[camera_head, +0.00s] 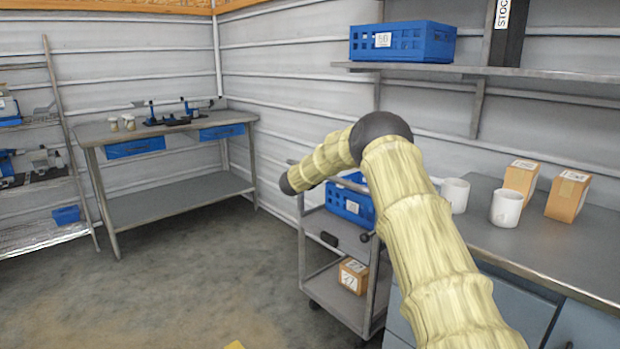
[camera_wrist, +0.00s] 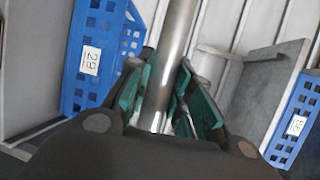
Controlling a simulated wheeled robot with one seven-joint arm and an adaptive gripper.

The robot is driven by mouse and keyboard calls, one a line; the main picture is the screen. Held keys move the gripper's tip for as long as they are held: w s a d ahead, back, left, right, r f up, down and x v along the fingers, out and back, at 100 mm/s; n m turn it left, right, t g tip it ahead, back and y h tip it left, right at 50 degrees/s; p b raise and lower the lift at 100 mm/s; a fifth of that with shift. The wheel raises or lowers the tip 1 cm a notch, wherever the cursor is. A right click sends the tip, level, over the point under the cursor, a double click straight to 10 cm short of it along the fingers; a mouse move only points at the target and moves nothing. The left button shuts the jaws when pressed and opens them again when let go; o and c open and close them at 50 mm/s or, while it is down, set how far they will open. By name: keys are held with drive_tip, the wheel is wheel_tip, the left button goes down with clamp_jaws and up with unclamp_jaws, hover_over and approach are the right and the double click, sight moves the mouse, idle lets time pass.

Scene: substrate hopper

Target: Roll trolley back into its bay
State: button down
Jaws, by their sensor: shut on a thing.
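The trolley (camera_head: 338,232) is a grey metal two-tier cart beside the front of the worktop in the head view. It carries a blue crate (camera_head: 346,204) on top and a brown box (camera_head: 353,277) on its lower shelf. My arm hides part of its right side. In the wrist view, my gripper (camera_wrist: 163,92) has its green-padded fingers shut around an upright-looking metal bar (camera_wrist: 181,28), which looks like the trolley's handle. The head view does not show the fingers clearly. I cannot make out a marked bay.
A worktop (camera_head: 478,228) with two white mugs (camera_head: 506,207) and brown boxes (camera_head: 567,196) stands at right, under a wall shelf (camera_head: 520,72) with a blue crate (camera_head: 402,42). A bench (camera_head: 180,190) and rack (camera_head: 72,150) stand at left. The floor (camera_head: 190,275) between is clear, except a yellow patch at bottom.

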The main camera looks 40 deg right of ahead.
drive_tip(key=shift+d+f, duration=0.1)
drive_tip(key=shift+d, duration=0.25)
drive_tip(key=shift+d+r, duration=0.15)
drive_tip(key=shift+r, duration=0.05)
drive_tip(key=c, duration=1.7)
unclamp_jaws()
drive_tip(key=shift+r, duration=0.1)
drive_tip(key=o, duration=0.4)
drive_tip(key=shift+d+f, duration=0.2)
drive_tip(key=shift+f, duration=0.05)
drive_tip(key=shift+o, duration=0.2)
drive_tip(key=shift+a, duration=0.15)
drive_tip(key=shift+a, duration=0.15)
drive_tip(key=shift+a, duration=0.2)
drive_tip(key=v, duration=1.1)
drive_tip(key=shift+r, duration=0.2)
